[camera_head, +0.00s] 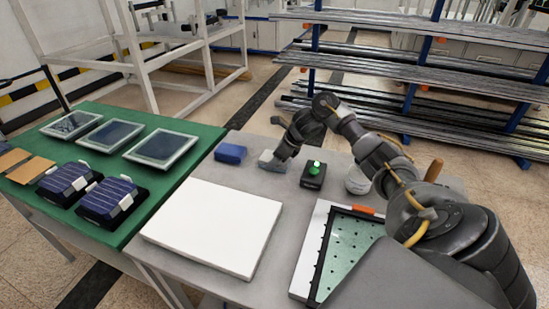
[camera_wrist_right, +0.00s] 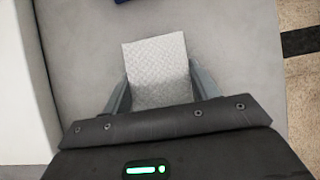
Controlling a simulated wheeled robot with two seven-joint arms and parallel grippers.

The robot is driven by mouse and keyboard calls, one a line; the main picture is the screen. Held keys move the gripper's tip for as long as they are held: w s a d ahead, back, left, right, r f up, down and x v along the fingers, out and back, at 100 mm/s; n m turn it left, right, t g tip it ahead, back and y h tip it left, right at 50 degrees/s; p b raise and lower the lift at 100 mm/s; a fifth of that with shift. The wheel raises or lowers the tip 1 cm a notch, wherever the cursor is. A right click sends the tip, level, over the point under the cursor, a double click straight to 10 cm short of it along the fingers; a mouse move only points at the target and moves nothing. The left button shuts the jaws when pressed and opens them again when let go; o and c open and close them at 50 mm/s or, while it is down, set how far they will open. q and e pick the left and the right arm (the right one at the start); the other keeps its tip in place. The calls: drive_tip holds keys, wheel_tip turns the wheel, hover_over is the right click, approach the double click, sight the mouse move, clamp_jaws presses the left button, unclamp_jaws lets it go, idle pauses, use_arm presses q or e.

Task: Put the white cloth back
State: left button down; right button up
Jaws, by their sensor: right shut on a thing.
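The white cloth (camera_wrist_right: 158,70) shows in the right wrist view as a pale, textured, folded square between my two fingers. My right gripper (camera_wrist_right: 160,92) is shut on it. In the head view my right gripper (camera_head: 275,159) is at the far part of the grey table, and the cloth (camera_head: 268,157) shows as a small pale patch at its fingertips. The cloth is low over the table or touching it; I cannot tell which. My left gripper is not in view.
A blue block (camera_head: 230,153) lies left of the gripper. A black box with a green button (camera_head: 313,174) and a white round container (camera_head: 357,180) stand to the right. A large white slab (camera_head: 214,226) lies in front. The green table (camera_head: 185,141) holds several panels.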

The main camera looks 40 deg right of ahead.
drive_tip(key=shift+f, duration=0.15)
drive_tip(key=o, duration=0.9)
drive_tip(key=shift+o, duration=0.2)
drive_tip(key=shift+s+r, duration=0.1)
drive_tip(key=shift+r, duration=0.3)
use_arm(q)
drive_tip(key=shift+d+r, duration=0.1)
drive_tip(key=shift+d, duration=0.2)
use_arm(e)
drive_tip(key=v, duration=1.1)
drive_tip(key=shift+s+r, duration=0.15)
drive_tip(key=shift+r, duration=0.05)
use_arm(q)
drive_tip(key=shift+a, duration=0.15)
use_arm(e)
drive_tip(key=shift+d, duration=0.1)
